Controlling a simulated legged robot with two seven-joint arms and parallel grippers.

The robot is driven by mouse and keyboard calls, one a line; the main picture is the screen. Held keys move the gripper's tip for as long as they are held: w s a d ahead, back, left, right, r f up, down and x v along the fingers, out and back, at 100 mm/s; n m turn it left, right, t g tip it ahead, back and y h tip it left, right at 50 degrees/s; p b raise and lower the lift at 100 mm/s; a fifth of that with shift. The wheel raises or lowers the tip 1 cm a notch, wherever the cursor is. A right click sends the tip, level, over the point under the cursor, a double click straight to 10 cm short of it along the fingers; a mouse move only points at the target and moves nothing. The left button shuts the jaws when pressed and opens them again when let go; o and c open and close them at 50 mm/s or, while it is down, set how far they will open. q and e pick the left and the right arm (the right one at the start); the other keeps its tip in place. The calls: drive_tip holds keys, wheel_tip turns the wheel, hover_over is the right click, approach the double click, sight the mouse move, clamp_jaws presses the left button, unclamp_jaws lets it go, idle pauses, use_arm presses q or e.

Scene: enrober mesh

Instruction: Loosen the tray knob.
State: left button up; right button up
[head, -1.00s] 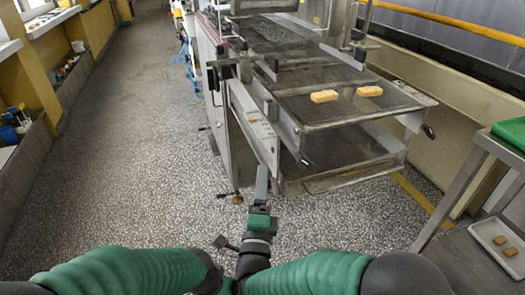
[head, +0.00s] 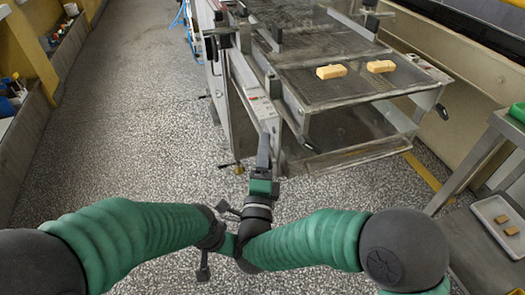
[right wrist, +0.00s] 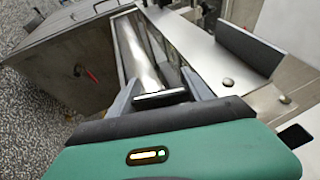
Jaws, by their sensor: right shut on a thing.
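My right gripper (head: 264,157) reaches the near lower end of the machine's grey side rail (head: 245,85). In the right wrist view its two grey fingers (right wrist: 160,92) are closed around a dark part, which I take for the tray knob; the fingers and my green gripper body cover most of it. The mesh trays (head: 335,88) stick out of the machine to the right of the gripper. My left arm comes in from the left and its end is mostly hidden behind my right wrist, so its jaws cannot be made out.
Two tan blocks (head: 331,72) (head: 381,66) lie on the upper mesh tray. Black-ended levers (head: 310,145) (head: 442,111) stick out beside the trays. A metal cart (head: 455,235) with a white tray (head: 479,211) and small brown pieces stands at right. The speckled floor at left is clear.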

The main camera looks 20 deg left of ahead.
drive_tip(key=shift+f, duration=0.15)
drive_tip(key=shift+c, duration=1.1)
drive_tip(key=g+p, duration=0.1)
drive_tip(key=p, duration=0.2)
drive_tip(key=n+g+p, duration=0.1)
drive_tip(key=p, duration=0.2)
drive_tip(key=shift+f+g, duration=0.4)
drive_tip(key=o, duration=0.9)
drive_tip(key=shift+s, duration=0.1)
drive_tip(key=o, duration=0.5)
drive_tip(key=shift+a, duration=0.15)
drive_tip(key=shift+c, duration=0.2)
